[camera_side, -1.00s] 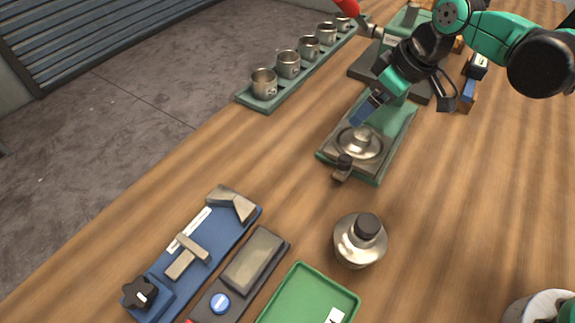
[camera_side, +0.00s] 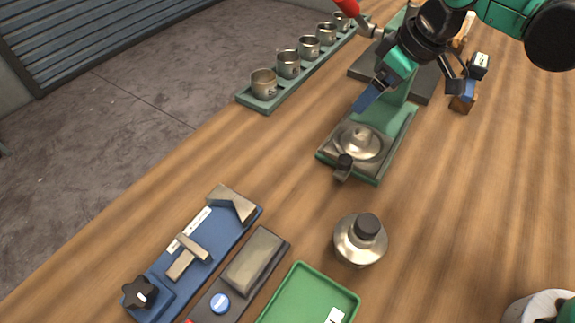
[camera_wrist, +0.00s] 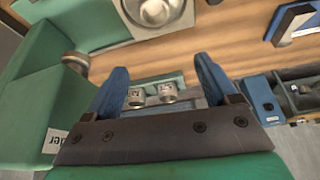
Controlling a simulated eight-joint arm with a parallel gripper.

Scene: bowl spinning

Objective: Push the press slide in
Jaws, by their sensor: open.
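The press is a green stand with a flat bed (camera_side: 398,130) in the middle of the table in the side view. A round, stepped metal piece (camera_side: 360,142) sits on the bed, and a small block with a black knob (camera_side: 344,163) is at its near left corner. I cannot tell for sure which part is the slide. My gripper (camera_side: 370,97) is above the back of the bed, blue fingers pointing down-left, apart from the metal piece. In the wrist view my gripper (camera_wrist: 160,85) has its two blue fingers spread with nothing held between them.
Several metal cups (camera_side: 264,84) stand on a green rail at the table's left edge.

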